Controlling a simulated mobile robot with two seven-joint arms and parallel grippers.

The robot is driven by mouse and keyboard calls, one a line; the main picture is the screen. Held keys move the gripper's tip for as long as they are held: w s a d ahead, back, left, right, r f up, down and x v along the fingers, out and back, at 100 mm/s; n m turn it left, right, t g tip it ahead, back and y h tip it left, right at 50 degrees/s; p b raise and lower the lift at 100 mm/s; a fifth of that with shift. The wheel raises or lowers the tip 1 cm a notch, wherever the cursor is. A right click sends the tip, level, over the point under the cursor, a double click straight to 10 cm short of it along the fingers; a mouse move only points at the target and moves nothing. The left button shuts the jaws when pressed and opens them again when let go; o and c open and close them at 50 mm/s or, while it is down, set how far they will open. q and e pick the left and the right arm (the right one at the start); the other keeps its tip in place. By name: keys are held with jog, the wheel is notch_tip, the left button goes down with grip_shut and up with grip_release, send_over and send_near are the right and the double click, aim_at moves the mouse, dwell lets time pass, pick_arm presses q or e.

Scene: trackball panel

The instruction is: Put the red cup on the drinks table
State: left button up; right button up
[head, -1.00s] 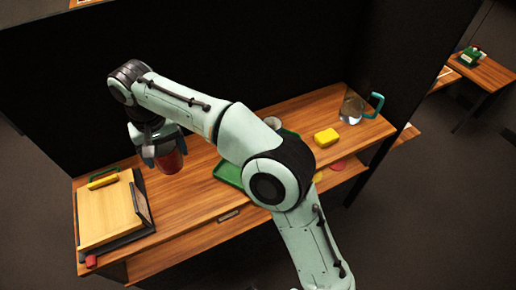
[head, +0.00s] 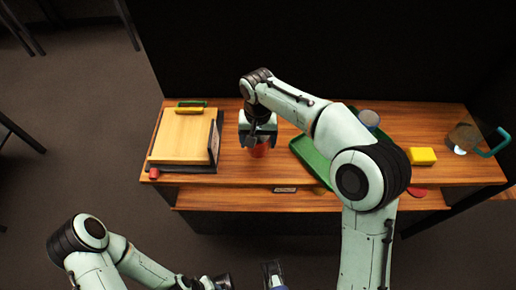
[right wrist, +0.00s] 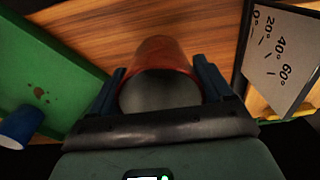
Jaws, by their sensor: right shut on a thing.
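The red cup (head: 259,150) is between the fingers of my right gripper (head: 258,138), above or on the wooden bench top (head: 235,165); the head view does not show whether it touches. In the right wrist view the red cup (right wrist: 160,54) sits between both dark fingers (right wrist: 160,90), which are shut on it. My left gripper (head: 272,272) is at the bottom edge of the head view, low in front of the bench, partly cut off. I cannot tell which surface is the drinks table.
A wooden board (head: 183,137) with an angle-marked plate (right wrist: 279,58) stands left of the cup. To the right are a green tray (head: 312,160), a blue cup (right wrist: 20,128), a yellow block (head: 422,156) and a jug with a teal handle (head: 494,146). A dark wall stands behind.

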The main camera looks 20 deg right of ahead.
jog(key=shift+f+b, duration=0.35)
jog(key=shift+f, duration=1.85)
jog(key=o, duration=1)
jog(key=shift+f, duration=0.15)
jog(key=shift+o, duration=0.2)
notch_tip(320, 180, up, 12)
jog(key=p, duration=0.2)
jog(key=shift+r, duration=0.2)
